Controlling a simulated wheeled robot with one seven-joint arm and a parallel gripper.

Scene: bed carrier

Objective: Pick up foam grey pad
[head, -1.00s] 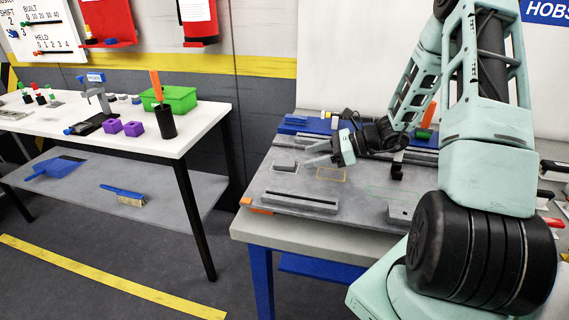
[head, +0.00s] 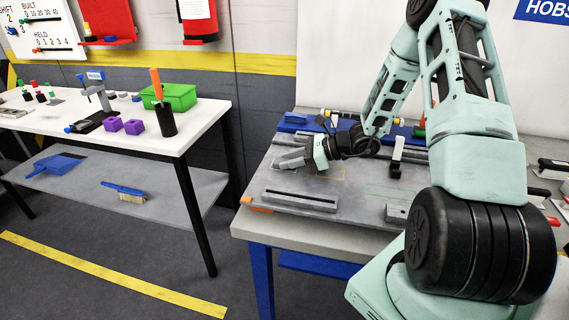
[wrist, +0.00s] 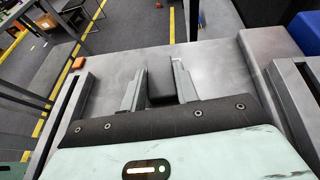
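The foam grey pad (wrist: 160,84) is a small dark grey block on the grey plate, seen in the wrist view between my two fingers. My gripper (wrist: 158,80) is low over the plate, with one finger on each side of the pad. The fingers look open around it, with little room at the sides; firm contact is not visible. In the head view my gripper (head: 293,161) is at the left part of the plate and mostly hides the pad.
The grey plate (head: 300,208) lies on the workbench, with a slotted bar (head: 300,200) in front of my gripper and an orange corner piece (head: 257,207) at left. A blue tray (head: 292,122) is behind. A white table (head: 150,138) stands to the left.

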